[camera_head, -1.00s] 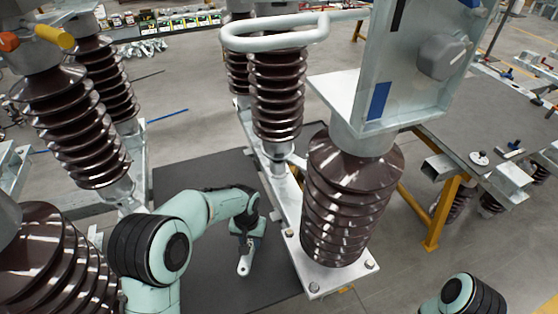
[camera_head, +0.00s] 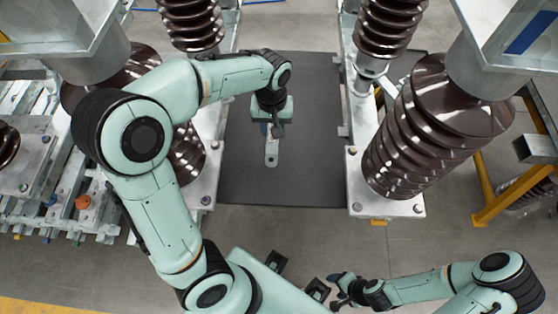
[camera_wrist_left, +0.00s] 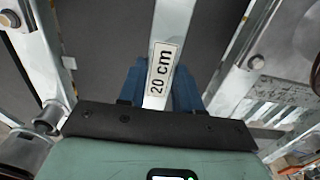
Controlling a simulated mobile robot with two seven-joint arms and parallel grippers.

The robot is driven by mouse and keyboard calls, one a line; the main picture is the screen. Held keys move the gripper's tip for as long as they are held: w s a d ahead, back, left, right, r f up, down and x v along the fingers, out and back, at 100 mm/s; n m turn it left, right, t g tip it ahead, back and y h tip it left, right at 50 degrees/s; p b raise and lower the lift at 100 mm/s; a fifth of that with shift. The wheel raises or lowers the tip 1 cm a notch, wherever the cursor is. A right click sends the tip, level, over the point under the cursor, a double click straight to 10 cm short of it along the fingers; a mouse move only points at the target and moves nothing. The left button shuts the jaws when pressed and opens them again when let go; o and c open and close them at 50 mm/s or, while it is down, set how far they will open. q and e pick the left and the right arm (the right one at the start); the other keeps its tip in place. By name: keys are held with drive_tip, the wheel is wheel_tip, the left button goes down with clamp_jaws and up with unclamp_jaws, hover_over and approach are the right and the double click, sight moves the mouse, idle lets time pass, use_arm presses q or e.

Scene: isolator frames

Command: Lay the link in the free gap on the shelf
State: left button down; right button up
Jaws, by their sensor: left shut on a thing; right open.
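The link is a flat light-grey metal bar (camera_head: 271,155) with a hole near its end, hanging over the dark mat. My left gripper (camera_head: 271,130) is shut on it. My right gripper (camera_head: 340,290) is at the bottom of the head view, low and empty, away from the link. I cannot make out the shelf or its free gap for certain in these frames.
A dark mat (camera_head: 300,185) lies between two metal rails. Brown ribbed insulators stand on both sides, a large one (camera_head: 430,130) at the right. Metal bars and parts (camera_head: 50,205) lie at the left. A yellow stand (camera_head: 490,205) is at the right. Floor in front of the mat is clear.

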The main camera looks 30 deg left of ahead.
use_arm(q)
wheel_tip(320, 180, down, 18)
drive_tip(key=shift+f+b, duration=0.25)
drive_tip(key=shift+b, duration=0.85)
use_arm(e)
drive_tip(key=f, duration=0.1)
drive_tip(key=s+f, duration=0.1)
drive_tip(key=shift+s+f, duration=0.2)
drive_tip(key=shift+f, duration=0.2)
use_arm(q)
drive_tip(key=shift+f, duration=0.2)
drive_tip(key=c, duration=0.8)
unclamp_jaws()
use_arm(e)
drive_tip(key=shift+f, duration=0.1)
